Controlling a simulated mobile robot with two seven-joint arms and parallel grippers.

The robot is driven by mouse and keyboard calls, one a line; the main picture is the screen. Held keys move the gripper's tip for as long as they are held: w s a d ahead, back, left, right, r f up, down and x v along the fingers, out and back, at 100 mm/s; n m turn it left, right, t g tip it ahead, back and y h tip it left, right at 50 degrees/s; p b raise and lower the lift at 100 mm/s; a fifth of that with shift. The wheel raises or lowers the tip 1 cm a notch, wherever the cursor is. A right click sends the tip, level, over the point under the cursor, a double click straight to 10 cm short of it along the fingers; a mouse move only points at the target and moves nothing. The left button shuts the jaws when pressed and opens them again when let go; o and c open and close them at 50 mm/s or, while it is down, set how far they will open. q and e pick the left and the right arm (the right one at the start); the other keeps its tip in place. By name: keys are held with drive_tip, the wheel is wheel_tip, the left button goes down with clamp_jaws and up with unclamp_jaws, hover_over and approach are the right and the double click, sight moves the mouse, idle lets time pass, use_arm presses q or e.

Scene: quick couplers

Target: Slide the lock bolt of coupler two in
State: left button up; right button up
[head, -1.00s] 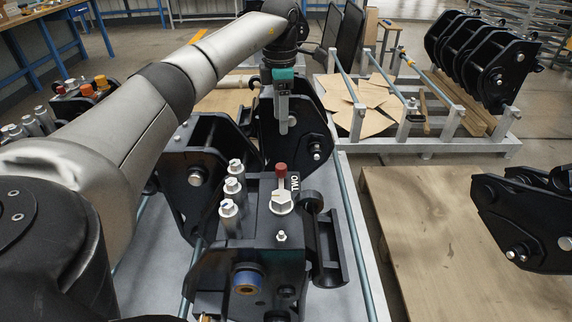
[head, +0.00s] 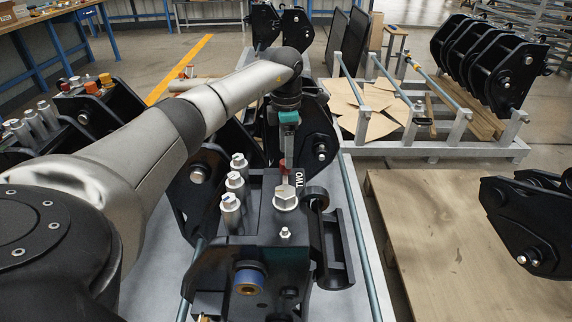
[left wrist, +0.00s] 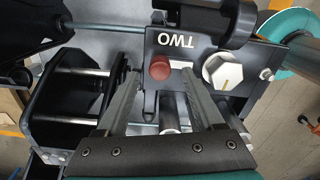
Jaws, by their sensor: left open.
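Coupler two (head: 262,215) is a black block labelled TWO, and it also shows in the left wrist view (left wrist: 215,45). A red round knob (head: 283,164) stands near the label and shows clearly in the left wrist view (left wrist: 160,67). A pale hex knob (head: 285,198) with a pointer mark is beside it. I cannot tell for certain which part is the lock bolt. My left gripper (head: 287,176) points down at the red knob. My right gripper is out of view.
Several silver posts (head: 233,182) stand left of the knobs. A black cylinder (head: 316,198) lies along the block's right side. A wooden board (head: 430,240) lies mostly bare at right.

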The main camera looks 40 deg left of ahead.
sight(285, 173)
use_arm(q)
drive_tip(key=shift+f+b, duration=0.5)
drive_tip(key=shift+f, duration=1.35)
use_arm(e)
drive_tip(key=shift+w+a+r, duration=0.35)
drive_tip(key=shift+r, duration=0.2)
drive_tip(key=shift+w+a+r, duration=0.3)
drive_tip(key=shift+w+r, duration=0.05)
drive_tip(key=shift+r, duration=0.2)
use_arm(q)
clamp_jaws()
